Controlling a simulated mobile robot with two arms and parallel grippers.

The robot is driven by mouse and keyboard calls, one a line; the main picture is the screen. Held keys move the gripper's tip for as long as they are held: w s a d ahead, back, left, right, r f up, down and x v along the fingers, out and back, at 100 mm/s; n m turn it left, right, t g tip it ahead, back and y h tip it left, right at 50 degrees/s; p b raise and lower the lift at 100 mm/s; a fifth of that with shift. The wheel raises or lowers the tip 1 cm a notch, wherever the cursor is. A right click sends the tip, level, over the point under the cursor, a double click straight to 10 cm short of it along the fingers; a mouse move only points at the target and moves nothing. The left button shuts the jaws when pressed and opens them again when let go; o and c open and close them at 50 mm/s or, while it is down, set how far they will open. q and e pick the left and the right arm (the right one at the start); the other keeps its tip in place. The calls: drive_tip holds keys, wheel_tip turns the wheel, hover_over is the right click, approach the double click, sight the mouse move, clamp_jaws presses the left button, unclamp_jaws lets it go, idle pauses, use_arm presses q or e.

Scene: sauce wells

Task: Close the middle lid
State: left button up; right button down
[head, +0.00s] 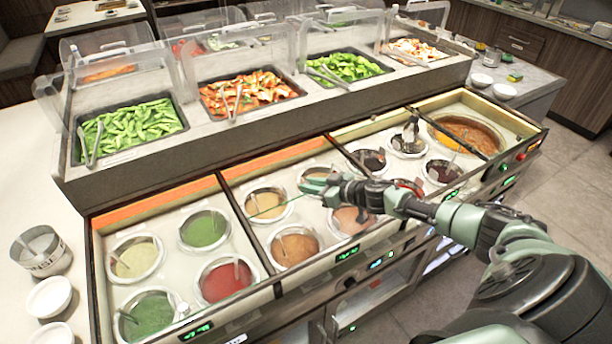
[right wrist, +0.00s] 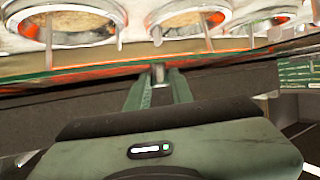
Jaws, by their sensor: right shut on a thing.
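The middle section (head: 322,226) of the sauce counter holds several round wells, and their sauces show from above. The middle lid is hard to make out in the head view; it seems to be a clear pane. In the right wrist view a clear, orange-tinted lid edge (right wrist: 90,74) runs across, with wells behind it. My right gripper (head: 312,184) reaches over the middle section from the right. In the right wrist view its fingertips (right wrist: 158,84) are shut on a small metal handle (right wrist: 158,70) at that edge. My left gripper is out of view.
Behind stand food trays under clear guards, with green beans (head: 130,127) and red-orange food (head: 245,92). The left section (head: 170,262) and right section hold more wells. A ladle (head: 410,130) stands in the right section. Bowls (head: 48,296) sit at the left.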

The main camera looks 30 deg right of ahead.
idle(0.3)
drive_tip(key=c, duration=1.5)
unclamp_jaws()
drive_tip(key=shift+s, duration=0.1)
drive_tip(key=shift+b+v, duration=0.6)
drive_tip(key=shift+v, duration=3.2)
drive_tip(key=shift+c, duration=0.4)
